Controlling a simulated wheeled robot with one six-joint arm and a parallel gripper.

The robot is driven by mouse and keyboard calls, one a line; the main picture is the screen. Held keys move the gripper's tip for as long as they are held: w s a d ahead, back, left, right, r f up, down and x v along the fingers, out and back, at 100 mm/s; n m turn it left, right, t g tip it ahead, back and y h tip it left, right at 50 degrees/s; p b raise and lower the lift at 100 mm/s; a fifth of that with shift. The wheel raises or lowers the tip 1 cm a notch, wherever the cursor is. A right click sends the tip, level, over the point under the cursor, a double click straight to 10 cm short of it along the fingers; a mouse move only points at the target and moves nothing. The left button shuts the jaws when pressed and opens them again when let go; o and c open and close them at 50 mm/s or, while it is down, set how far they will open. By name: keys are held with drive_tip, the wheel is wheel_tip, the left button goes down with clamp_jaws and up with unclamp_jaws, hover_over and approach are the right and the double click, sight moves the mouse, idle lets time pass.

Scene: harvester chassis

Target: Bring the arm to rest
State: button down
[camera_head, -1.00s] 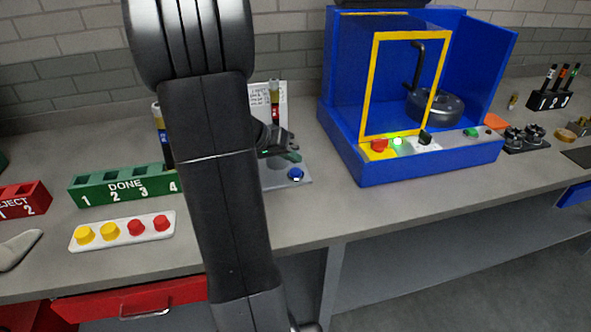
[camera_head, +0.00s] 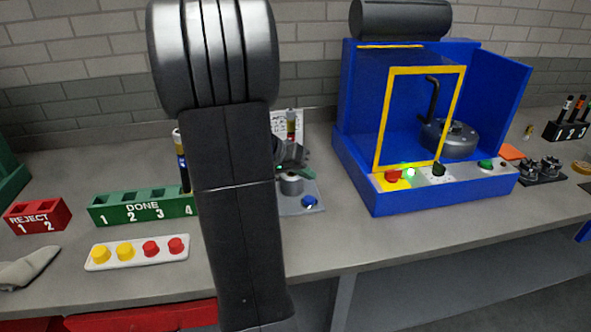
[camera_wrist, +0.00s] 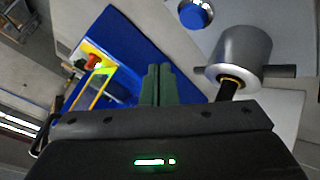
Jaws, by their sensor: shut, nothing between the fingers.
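My arm stands upright and dark across the middle of the head view and hides part of the bench. My gripper (camera_head: 306,173) shows just right of the arm, with green fingers, above a grey fixture plate (camera_head: 292,205). In the wrist view my gripper (camera_wrist: 158,84) has its green fingers together with nothing between them. A silver cylinder (camera_head: 291,184) stands on the plate near the gripper; it also shows in the wrist view (camera_wrist: 240,52), right of the fingers and apart from them. A blue button (camera_head: 310,202) sits on the same plate.
A blue enclosure (camera_head: 374,192) with a yellow-framed door and a lit green light stands to the right. A green DONE rack (camera_head: 115,213), a red REJECT rack (camera_head: 38,216) and a white strip of yellow and red knobs (camera_head: 137,262) lie left of the arm.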

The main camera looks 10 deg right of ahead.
drive_tip(key=shift+f, duration=0.9)
drive_tip(key=shift+r+p, duration=0.25)
drive_tip(key=shift+p, duration=1)
drive_tip(key=p, duration=0.2)
drive_tip(key=shift+p, duration=0.3)
wheel_tip(320, 180, up, 5)
drive_tip(key=shift+r+p, duration=0.15)
drive_tip(key=shift+p, duration=0.3)
